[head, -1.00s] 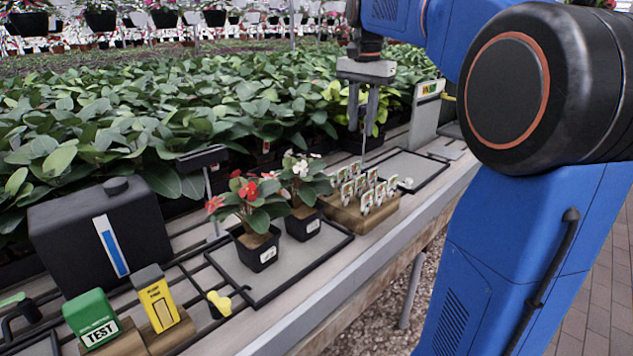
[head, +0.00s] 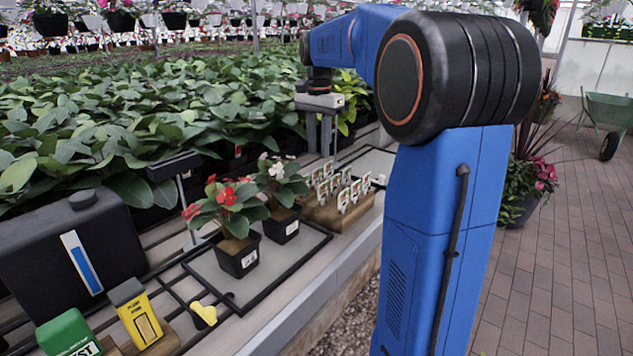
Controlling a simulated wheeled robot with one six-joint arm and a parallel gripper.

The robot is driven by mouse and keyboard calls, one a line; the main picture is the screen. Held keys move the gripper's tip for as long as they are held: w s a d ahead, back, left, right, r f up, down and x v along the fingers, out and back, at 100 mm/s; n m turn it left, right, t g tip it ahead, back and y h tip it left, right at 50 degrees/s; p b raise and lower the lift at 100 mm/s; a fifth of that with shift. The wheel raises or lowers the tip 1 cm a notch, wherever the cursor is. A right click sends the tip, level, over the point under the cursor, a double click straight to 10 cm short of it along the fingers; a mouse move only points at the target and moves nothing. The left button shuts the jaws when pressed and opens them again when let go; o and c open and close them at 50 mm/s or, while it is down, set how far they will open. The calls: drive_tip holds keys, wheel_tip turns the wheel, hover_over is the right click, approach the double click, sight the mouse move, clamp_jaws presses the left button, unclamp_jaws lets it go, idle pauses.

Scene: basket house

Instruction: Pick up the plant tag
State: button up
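Several small white plant tags (head: 343,200) with coloured prints stand upright in rows in a wooden block (head: 322,214) on the bench. My gripper (head: 319,150) points down above and behind the block, near its back left. Its two fingers are apart with a gap between them, and I see nothing held there. The fingertips look close to the tags in the picture, but apart from them; the exact depth is hard to tell.
Potted red (head: 236,260) and white-flowered (head: 281,225) plants stand on a tray left of the block. A black canister (head: 70,255), a yellow box (head: 137,315) and a green box (head: 68,335) are farther left. Dense leafy plants fill the back. A paved aisle (head: 570,250) lies right.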

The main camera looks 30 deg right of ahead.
sight(317, 170)
wheel_tip(317, 170, down, 2)
drive_tip(key=shift+f, duration=0.1)
drive_tip(key=shift+s+a+f, duration=0.1)
drive_tip(key=shift+a+f, duration=0.1)
drive_tip(key=shift+f, duration=1.1)
drive_tip(key=shift+s+a+f, duration=0.1)
drive_tip(key=shift+a+f, duration=0.1)
drive_tip(key=shift+f, duration=1.1)
clamp_jaws()
